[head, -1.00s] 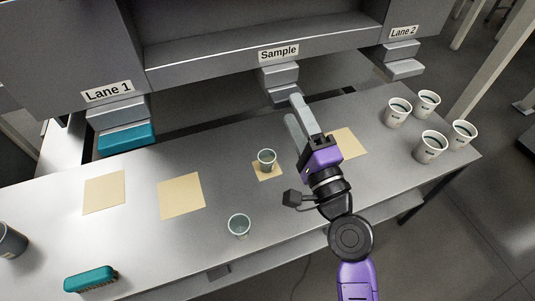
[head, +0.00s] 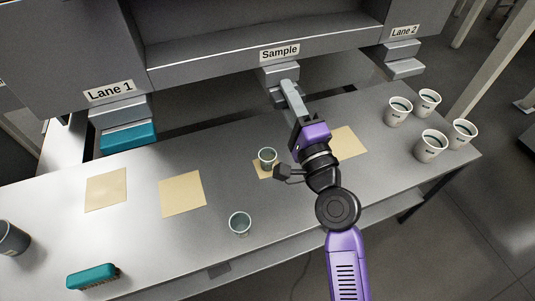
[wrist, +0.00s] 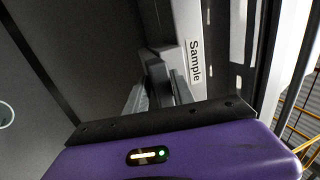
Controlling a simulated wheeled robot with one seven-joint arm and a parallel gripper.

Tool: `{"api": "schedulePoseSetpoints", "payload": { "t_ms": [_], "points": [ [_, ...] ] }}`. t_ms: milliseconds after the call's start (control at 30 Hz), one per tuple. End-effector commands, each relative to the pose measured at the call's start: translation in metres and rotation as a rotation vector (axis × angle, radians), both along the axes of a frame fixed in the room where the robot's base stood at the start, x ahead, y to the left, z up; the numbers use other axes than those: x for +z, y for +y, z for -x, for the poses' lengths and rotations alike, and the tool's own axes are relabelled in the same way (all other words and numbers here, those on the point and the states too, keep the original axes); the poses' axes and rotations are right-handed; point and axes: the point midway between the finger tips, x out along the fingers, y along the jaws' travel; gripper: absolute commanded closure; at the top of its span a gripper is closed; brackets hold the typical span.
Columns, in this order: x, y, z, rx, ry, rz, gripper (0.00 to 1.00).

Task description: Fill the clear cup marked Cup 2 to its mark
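A clear cup (head: 267,158) stands upright on a tan square below the Sample chute, and another clear cup (head: 240,223) stands nearer the front edge. I cannot read a cup number or fill mark on either. My gripper (head: 285,92) reaches up to the grey stepped block (head: 279,75) under the Sample sign, above and right of the first cup. In the wrist view, my fingers (wrist: 158,92) stand apart around a dark part of the block; contact is unclear. The fingers hold no cup.
Lane 1 (head: 128,137) has a teal block; Lane 2 (head: 405,66) is grey. Several printed white cups (head: 430,146) stand at the right. A teal brush-like object (head: 93,277) and a dark cup (head: 12,240) are at front left. Tan squares (head: 182,194) lie bare.

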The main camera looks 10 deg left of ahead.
Motion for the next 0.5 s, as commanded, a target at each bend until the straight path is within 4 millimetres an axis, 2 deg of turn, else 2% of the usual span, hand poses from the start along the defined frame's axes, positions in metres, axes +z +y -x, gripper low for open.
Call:
{"api": "schedulePoseSetpoints", "payload": {
  "t_ms": [33, 100, 300, 500],
  "points": [
    [0.001, 0.000, 0.000, 0.000, -0.002, -0.001, 0.91],
    [0.001, 0.000, 0.000, 0.000, -0.002, -0.001, 1.00],
    [0.002, -0.002, 0.003, -0.001, -0.002, -0.002, 1.00],
    [0.002, -0.012, 0.017, -0.001, -0.004, -0.002, 1.00]
  ]
}}
